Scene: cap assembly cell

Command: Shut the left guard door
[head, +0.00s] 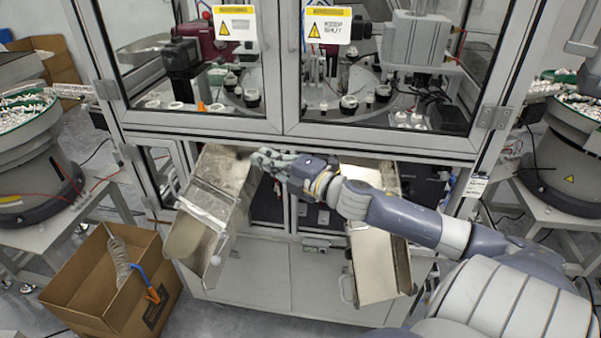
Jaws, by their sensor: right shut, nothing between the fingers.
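The left guard door (200,121) is a grey-framed clear panel with a yellow and white warning label, in the upper left of the head view. Its inner upright (272,70) stands beside that of the right guard door (380,142), with only a thin dark line between them. The left door looks shut or nearly shut; I cannot tell if a small gap remains. My right gripper (259,157) is shut and empty. It appears just below the left door's lower rail, in front of the left metal chute's top; contact is unclear. My left gripper is not in view.
Two sloping metal chutes, left (205,205) and right (375,262), stick out below the doors. A cardboard box (85,290) with a coiled hose stands on the floor at lower left. Bowl feeders (35,165) (570,150) stand on both sides.

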